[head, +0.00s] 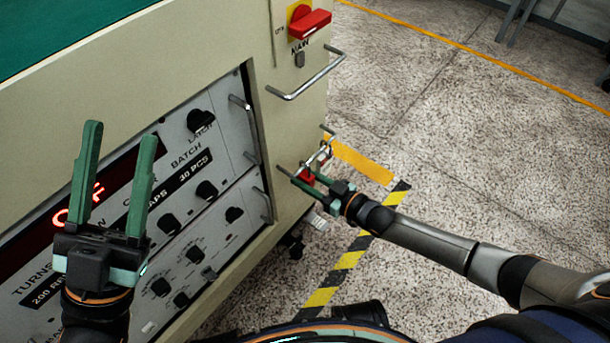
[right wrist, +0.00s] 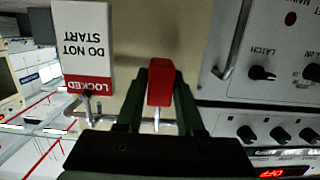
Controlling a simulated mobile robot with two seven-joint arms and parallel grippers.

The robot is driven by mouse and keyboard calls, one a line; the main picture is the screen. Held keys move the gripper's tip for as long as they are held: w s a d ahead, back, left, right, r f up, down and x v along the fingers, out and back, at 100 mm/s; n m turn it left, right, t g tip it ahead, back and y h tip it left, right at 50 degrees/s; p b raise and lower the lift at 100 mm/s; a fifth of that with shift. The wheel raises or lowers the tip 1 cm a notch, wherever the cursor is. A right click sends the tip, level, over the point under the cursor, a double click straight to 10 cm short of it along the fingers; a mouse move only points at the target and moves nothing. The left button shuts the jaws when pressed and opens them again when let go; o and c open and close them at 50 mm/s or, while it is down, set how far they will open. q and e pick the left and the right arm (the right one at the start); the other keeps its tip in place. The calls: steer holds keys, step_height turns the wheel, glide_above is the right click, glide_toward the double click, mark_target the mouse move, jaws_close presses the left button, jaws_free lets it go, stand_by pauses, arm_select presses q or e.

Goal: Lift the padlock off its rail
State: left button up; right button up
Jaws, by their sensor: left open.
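The red padlock (right wrist: 160,82) sits between the two fingers of my right gripper (right wrist: 162,90) in the right wrist view, with the fingers against its sides. The padlock also shows small in the head view (head: 307,175), at the corner of the machine, partly covered by the right gripper (head: 308,183). The metal rail (head: 327,130) stands out from the machine's side there; the padlock's shackle is still at the rail, mostly hidden by the gripper. My left gripper (head: 120,185) is open and empty in front of the control panel.
A white and red "LOCKED DO NOT START" tag (right wrist: 85,42) hangs beside the padlock. The cream machine has a knobbed panel (head: 190,200), a metal handle (head: 310,80) and a red main switch (head: 308,22). Open speckled floor (head: 450,130) lies to the right.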

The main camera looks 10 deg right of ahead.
mark_target(311, 177)
jaws_close()
steer(key=shift+r, duration=0.2)
steer(key=shift+r+p, duration=1)
steer(key=shift+p, duration=0.15)
steer(key=shift+s+d, duration=0.1)
steer(key=shift+f+p+v, duration=0.15)
steer(key=shift+p+v, duration=0.3)
steer(key=shift+v, duration=0.4)
steer(key=shift+f+p+v, duration=0.1)
steer(key=shift+p+v, duration=0.3)
steer(key=shift+v, duration=0.45)
steer(key=shift+f+p+v, duration=0.2)
steer(key=shift+p+v, duration=0.35)
steer(key=shift+v, duration=0.9)
steer(key=shift+s+d+f, duration=0.1)
steer(key=shift+s+d, duration=0.1)
